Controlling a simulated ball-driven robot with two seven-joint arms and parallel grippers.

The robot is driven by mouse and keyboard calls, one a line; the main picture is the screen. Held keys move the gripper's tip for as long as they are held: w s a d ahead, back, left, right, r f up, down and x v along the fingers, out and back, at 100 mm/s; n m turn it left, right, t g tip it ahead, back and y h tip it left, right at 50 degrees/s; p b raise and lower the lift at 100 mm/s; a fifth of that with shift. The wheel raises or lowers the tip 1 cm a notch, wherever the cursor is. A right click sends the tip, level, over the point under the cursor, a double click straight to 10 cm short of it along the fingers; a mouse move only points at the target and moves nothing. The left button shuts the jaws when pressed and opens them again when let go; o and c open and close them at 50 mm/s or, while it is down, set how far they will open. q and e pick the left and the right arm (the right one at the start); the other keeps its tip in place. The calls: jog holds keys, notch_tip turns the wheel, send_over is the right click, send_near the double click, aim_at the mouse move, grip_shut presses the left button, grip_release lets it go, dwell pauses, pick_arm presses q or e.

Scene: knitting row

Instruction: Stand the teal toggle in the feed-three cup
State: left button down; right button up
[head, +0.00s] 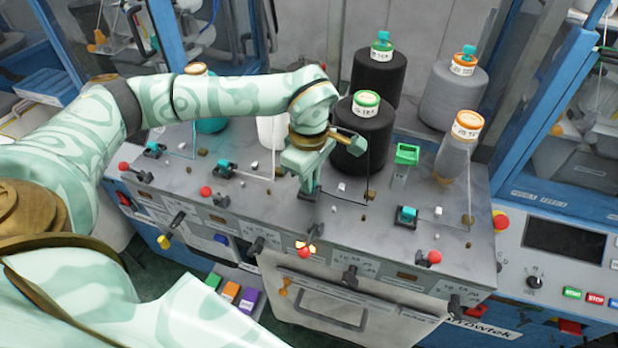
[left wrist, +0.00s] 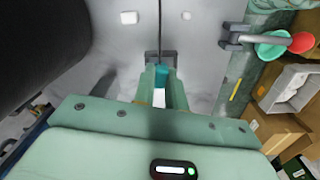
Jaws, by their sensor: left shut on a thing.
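My left gripper (head: 308,188) reaches down over the third feed position on the grey machine top. It is shut on the teal toggle (left wrist: 161,76), which shows between the two fingers in the left wrist view. A dark grey cup (left wrist: 161,56) sits right at the fingertips, around or just behind the toggle; I cannot tell whether the toggle is seated in it. In the head view the fingers mostly hide the toggle. My right gripper is not in view.
Similar teal toggles stand in dark cups at left (head: 223,168) and right (head: 407,214). A black yarn cone (head: 362,143) stands close behind my gripper. A green open holder (head: 407,154) is to the right. A red knob (head: 304,249) is on the front edge.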

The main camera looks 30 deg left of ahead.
pick_arm(q)
jog(key=c, duration=1.4)
grip_release()
jog(key=shift+s+d+f, duration=0.1)
jog(key=shift+s+f, duration=0.25)
jog(key=shift+f, duration=0.25)
jog(key=shift+o, duration=0.2)
jog(key=shift+w, duration=0.15)
jog(key=shift+s, duration=0.25)
jog(key=shift+w, duration=0.1)
jog(key=shift+r, duration=0.1)
